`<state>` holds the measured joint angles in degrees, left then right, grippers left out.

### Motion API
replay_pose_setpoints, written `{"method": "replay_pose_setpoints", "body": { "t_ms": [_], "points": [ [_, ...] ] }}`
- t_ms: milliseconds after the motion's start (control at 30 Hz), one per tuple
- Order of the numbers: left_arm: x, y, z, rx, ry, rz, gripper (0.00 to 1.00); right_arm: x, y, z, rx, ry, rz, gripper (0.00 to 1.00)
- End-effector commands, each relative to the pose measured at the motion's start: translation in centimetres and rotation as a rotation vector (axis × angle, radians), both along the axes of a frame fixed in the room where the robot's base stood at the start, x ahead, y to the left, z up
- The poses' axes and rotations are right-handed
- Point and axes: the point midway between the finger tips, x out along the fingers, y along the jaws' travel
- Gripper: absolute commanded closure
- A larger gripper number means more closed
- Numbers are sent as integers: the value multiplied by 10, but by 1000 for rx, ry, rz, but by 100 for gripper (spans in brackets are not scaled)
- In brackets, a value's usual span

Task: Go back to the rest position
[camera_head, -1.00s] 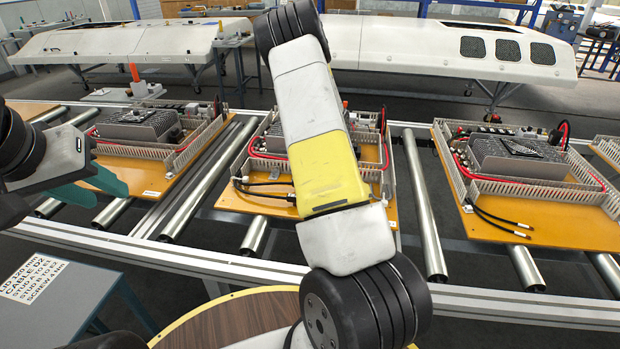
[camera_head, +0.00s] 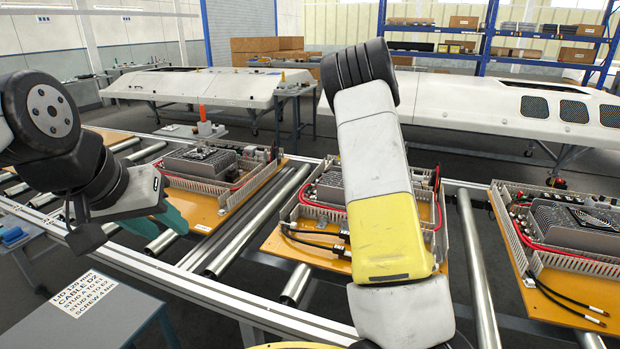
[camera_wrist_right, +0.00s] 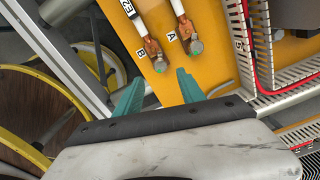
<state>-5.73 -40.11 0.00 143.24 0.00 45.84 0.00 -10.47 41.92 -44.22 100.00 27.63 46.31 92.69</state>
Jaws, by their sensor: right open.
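My left gripper (camera_head: 172,214) is at the left in the head view, above the near rail of the roller conveyor; its teal finger shows in part, and I cannot tell how far its jaws are apart. My right arm crosses the middle of the head view and hides its own gripper there. In the right wrist view my right gripper (camera_wrist_right: 160,75) is open, with its two teal fingers apart and nothing between them.
The roller conveyor (camera_head: 236,232) carries several orange boards with grey ducts and units; the middle board (camera_head: 285,254) is partly behind my right arm. A label sign (camera_head: 95,304) lies on a grey table at the lower left. A round wooden top (camera_wrist_right: 20,112) shows in the wrist view.

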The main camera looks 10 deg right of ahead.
Motion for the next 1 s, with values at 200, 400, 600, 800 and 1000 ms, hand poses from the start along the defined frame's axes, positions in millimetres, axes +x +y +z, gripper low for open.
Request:
{"method": "replay_pose_setpoints", "body": {
  "t_ms": [200, 400, 600, 800, 1000],
  "points": [
    [0, 0, 0, 0, 0, 0, 64, -11, 32, 42, 77, -70, 212, 53],
    [0, 0, 0, 0, 0, 0, 64, -43, 88, 115, 139, -220, 653, 53],
    [0, 0, 0, 0, 0, 0, 64, -91, 138, 182, 89, -383, 1138, 53],
    [0, 0, 0, 0, 0, 0, 64, -153, 176, 233, -87, -507, 1633, 53],
    [0, 0, 0, 0, 0, 0, 64, -212, 199, 257, -352, -535, 2070, 53]
  ]
}}
